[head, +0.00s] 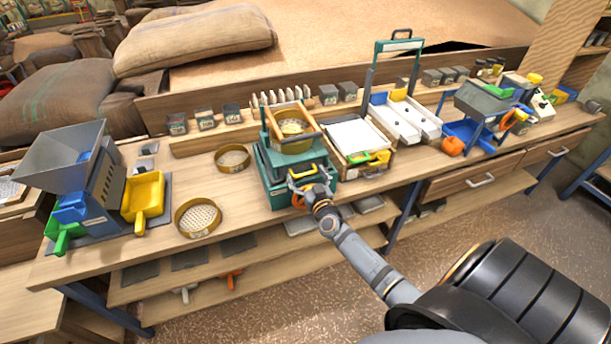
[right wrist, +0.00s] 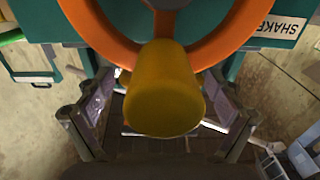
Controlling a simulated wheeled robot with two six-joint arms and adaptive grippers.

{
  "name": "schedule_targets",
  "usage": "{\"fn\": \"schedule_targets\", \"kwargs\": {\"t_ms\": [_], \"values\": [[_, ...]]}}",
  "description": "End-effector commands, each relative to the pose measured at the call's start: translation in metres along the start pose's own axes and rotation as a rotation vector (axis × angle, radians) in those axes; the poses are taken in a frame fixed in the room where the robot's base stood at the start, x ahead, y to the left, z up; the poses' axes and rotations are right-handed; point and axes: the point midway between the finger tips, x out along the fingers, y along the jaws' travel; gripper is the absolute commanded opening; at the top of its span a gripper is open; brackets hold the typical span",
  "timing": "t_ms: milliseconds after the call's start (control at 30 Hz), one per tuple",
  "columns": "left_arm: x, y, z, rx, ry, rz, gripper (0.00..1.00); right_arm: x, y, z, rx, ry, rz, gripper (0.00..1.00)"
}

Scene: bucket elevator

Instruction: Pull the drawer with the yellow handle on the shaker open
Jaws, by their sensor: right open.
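The teal shaker (head: 272,178) stands on the workbench, with a round sieve (head: 293,128) on top. A yellow handle (head: 303,172) shows on its front. My right gripper (head: 312,189) is open, just in front of and below this handle. In the right wrist view, a yellow knob (right wrist: 165,92) on an orange ring (right wrist: 92,22) fills the middle, in front of the teal body. The open fingers of my right gripper (right wrist: 160,112) lie on either side of the knob in the picture, apart from it. I cannot tell how deep the knob sits between them. My left gripper is not in view.
A hopper machine (head: 85,175) and two round sieves (head: 198,217) stand left of the shaker. A white-topped tray (head: 355,137) with yellow and green scoops is close on its right. The lower shelf (head: 185,285) and floor lie in front.

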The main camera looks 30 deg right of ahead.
Motion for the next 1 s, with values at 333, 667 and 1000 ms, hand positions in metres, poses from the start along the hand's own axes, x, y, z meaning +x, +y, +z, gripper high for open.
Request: {"fn": "schedule_targets", "kwargs": {"t_ms": [333,667,1000], "values": [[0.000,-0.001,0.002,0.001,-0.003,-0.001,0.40,0.002,0.000,0.000,0.000,-0.001,-0.001,0.85],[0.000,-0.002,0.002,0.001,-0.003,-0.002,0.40,0.002,0.000,0.000,0.000,0.000,0.000,0.40],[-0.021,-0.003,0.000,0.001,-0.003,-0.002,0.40,-0.031,0.000,-0.003,-0.004,-0.007,0.000,0.28]]}}
